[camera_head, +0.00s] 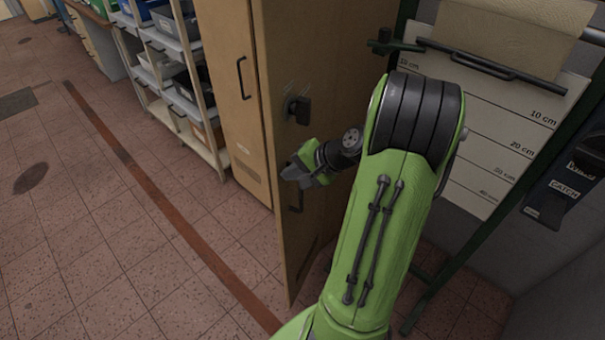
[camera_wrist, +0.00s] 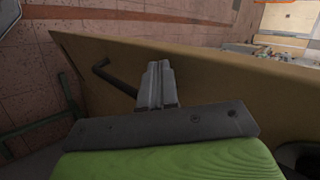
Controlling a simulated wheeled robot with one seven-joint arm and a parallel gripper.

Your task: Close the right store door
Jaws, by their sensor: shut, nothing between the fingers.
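The right store door (camera_head: 330,215) is a tan panel standing ajar, its free edge toward the left and its outer face toward me. In the wrist view the door (camera_wrist: 220,85) spans the picture behind my fingers. I cannot tell whether the fingertips touch the panel. The left store door (camera_head: 225,100) appears closed.
A shelf rack (camera_head: 180,85) with bins stands left of the store. A green-framed stand with a measuring board (camera_head: 490,125) is close on the right of the door.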

